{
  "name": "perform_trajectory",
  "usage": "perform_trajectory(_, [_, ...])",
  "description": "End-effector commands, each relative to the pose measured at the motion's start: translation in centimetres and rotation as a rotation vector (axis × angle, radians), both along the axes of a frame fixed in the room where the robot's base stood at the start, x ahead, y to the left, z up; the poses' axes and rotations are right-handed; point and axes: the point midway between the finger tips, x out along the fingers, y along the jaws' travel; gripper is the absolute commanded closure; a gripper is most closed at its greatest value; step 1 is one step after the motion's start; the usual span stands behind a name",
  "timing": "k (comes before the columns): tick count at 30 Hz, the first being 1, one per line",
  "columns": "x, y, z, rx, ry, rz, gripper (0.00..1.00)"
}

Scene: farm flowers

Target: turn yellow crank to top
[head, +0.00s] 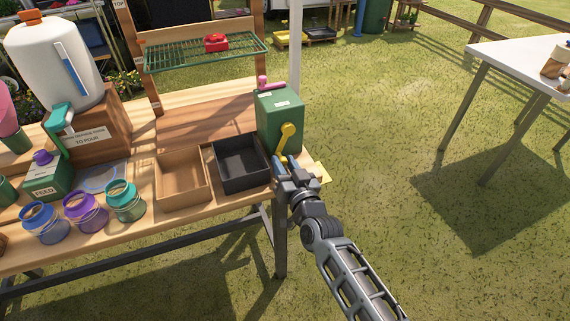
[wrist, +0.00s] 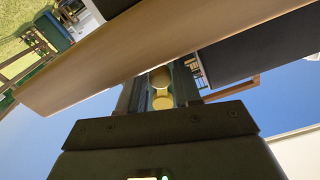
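The yellow crank (head: 286,134) is on the front face of a green box (head: 279,108) at the table's right end. Its arm slants down and slightly left from its upper end. My gripper (head: 283,161) is at the crank's lower end, low in front of the box. In the wrist view a yellow round piece (wrist: 161,89), which looks like the crank's handle, lies between the fingers of my gripper (wrist: 161,95). I cannot tell whether the fingers press on it. The fingertips partly hide the handle in the head view.
A black tray (head: 241,187) and a brown tray (head: 182,203) sit left of the gripper. Several jars, including a teal-lidded one (head: 125,200), stand further left. Open grass lies to the right.

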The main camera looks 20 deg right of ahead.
Motion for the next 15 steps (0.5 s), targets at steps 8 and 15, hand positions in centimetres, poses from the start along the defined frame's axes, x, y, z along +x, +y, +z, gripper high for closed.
perform_trajectory(8, [0.00, 0.01, -0.02, -0.001, 0.001, 0.000, 0.49])
perform_trajectory(15, [-0.71, 0.01, -0.05, -0.001, 0.002, 0.001, 0.49])
